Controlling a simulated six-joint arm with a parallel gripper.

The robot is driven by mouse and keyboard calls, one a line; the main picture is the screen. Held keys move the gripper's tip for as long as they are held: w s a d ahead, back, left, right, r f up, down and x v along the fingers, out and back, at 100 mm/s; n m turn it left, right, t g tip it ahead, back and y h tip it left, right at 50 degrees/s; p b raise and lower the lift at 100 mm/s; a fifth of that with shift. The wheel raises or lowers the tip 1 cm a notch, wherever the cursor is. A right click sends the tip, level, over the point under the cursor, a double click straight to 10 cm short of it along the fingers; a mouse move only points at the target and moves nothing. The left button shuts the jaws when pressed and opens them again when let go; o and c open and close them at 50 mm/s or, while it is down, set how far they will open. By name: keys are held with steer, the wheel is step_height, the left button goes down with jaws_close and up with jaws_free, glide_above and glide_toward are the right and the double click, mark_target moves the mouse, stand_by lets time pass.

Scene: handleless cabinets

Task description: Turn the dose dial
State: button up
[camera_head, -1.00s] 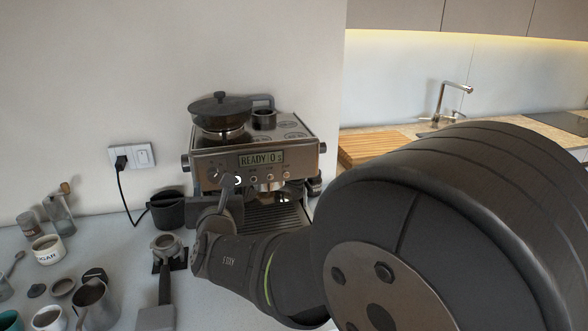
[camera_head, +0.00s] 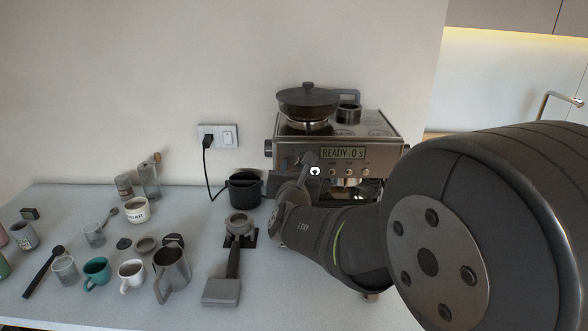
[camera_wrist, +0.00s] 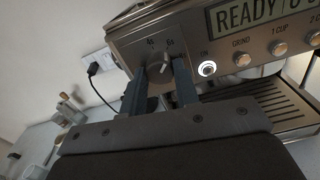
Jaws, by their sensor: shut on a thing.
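The dose dial (camera_wrist: 160,69) is a round grey knob with a pale pointer line on the left of the espresso machine's front panel. Marks reading "4s" and "6s" show above it in the wrist view. My gripper (camera_wrist: 163,78) is shut on the dial, one finger at its left and one at its right. In the head view my gripper (camera_head: 305,170) is at the panel's left end and mostly hides the dial. The espresso machine (camera_head: 390,128) has a display (camera_head: 343,153) reading "READY 0 s".
A lit ON button (camera_wrist: 207,69) is just right of the dial, then the GRIND button (camera_wrist: 242,59). A black bin (camera_head: 244,190) and a portafilter (camera_head: 238,228) stand left of the machine. A steel pitcher (camera_head: 173,275) and cups are farther left.

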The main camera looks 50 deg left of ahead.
steer(key=shift+m, duration=0.3)
steer(key=m, duration=0.4)
steer(key=shift+m, duration=2.2)
steer(key=o, duration=1)
steer(key=shift+s, duration=0.1)
steer(key=v, duration=1.7)
steer(key=shift+s+d+r, duration=0.1)
steer(key=shift+d, duration=0.1)
